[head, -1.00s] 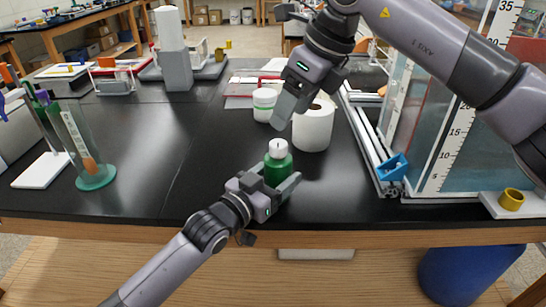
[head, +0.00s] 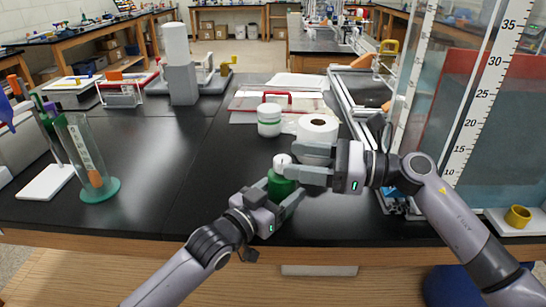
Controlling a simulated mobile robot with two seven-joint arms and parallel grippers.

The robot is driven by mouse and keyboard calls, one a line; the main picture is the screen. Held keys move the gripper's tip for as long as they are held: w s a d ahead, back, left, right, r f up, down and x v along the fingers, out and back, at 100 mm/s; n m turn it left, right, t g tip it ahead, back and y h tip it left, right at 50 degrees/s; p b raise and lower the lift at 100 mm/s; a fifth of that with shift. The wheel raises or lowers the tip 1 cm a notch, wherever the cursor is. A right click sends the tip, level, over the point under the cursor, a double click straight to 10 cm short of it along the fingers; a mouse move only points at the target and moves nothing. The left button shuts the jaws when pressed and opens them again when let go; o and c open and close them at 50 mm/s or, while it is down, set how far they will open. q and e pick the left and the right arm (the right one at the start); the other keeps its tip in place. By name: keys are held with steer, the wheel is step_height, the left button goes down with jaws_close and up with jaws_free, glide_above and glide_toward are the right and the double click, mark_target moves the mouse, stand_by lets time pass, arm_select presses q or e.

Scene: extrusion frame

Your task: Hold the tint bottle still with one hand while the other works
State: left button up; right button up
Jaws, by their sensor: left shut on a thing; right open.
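The tint bottle (head: 279,189) is green with a white cap (head: 282,161) and stands upright on the black bench near its front edge. My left gripper (head: 281,197) is shut on the bottle's body from the front left, hiding its lower part. My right gripper (head: 295,161) is open and comes in from the right at cap height. Its fingertips are right beside the cap, and the lower one overlaps the bottle's shoulder in the picture. I cannot tell whether they touch the cap.
A white paper roll (head: 318,128) stands just behind my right gripper, with a white jar (head: 269,120) to its left. A glass cylinder (head: 86,160) on a green base stands at the left. A large scaled tank (head: 487,120) fills the right. The bench's middle left is clear.

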mark_target(273, 171)
steer(key=shift+w+a+f+m+t, duration=0.35)
steer(key=shift+w+a, duration=0.2)
steer(key=shift+a, duration=0.4)
steer(key=shift+w+a+f+m+t, duration=0.3)
steer(key=shift+w+a, duration=0.25)
steer(key=shift+a, duration=0.4)
steer(key=shift+w+a+f+m+t, duration=0.3)
steer(key=shift+w+a, duration=0.25)
steer(key=shift+a, duration=0.4)
steer(key=shift+g, duration=0.25)
steer(key=c, duration=1)
